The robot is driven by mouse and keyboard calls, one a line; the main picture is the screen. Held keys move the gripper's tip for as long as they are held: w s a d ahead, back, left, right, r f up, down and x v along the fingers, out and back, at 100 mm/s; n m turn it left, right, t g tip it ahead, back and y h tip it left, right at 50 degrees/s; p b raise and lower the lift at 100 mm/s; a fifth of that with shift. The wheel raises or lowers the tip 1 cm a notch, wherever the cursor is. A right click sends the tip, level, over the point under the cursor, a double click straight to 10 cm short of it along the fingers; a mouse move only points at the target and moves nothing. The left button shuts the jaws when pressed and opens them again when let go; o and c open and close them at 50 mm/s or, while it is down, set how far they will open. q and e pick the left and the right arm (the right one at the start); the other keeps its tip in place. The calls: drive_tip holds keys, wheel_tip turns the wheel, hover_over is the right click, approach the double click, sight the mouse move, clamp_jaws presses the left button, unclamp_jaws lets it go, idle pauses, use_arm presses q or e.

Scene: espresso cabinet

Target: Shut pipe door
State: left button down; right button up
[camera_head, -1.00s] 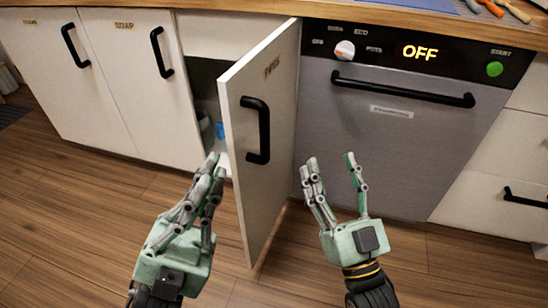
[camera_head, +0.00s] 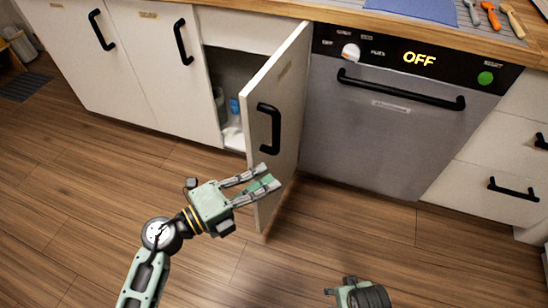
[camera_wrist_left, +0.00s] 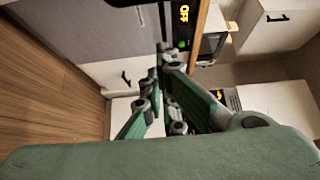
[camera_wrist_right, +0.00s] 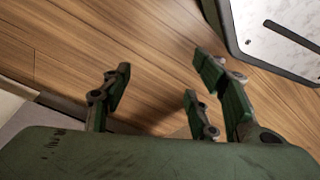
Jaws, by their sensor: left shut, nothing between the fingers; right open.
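The pipe door (camera_head: 285,100) is a white cabinet door standing open in the head view, its outer face with a black handle (camera_head: 269,128) turned to the right. Behind it the dark cabinet inside (camera_head: 231,75) shows. My left gripper (camera_head: 272,180) is shut and empty, with its fingertips by the lower part of the door, below the handle; I cannot tell whether they touch it. In the left wrist view its fingers (camera_wrist_left: 165,100) point toward the dishwasher side. My right gripper (camera_wrist_right: 165,95) is open and empty over the floor; the head view shows only part of it at the bottom edge.
A grey dishwasher (camera_head: 375,130) with an OFF display stands right of the door. Closed white cabinets (camera_head: 140,65) stand left. Bottles (camera_head: 234,107) sit inside the open cabinet. Tools (camera_head: 490,15) lie on the counter. The wooden floor (camera_head: 330,235) in front is clear.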

use_arm(q)
drive_tip(key=w+d+b, duration=0.1)
drive_tip(key=w+d, duration=0.3)
drive_tip(key=w, duration=0.3)
drive_tip(key=shift+w+d, duration=0.2)
drive_tip(key=shift+w, duration=0.15)
use_arm(e)
drive_tip(key=shift+w+a+r, duration=0.1)
drive_tip(key=shift+w+r, duration=0.2)
drive_tip(key=shift+r, duration=0.45)
drive_tip(key=shift+w+d+r, duration=0.1)
drive_tip(key=shift+w+r, duration=0.25)
drive_tip(key=shift+r, duration=0.45)
drive_tip(key=shift+w+a+r, duration=0.1)
drive_tip(key=shift+w+r, duration=0.2)
drive_tip(key=shift+r, duration=0.45)
use_arm(q)
drive_tip(key=shift+a, duration=0.1)
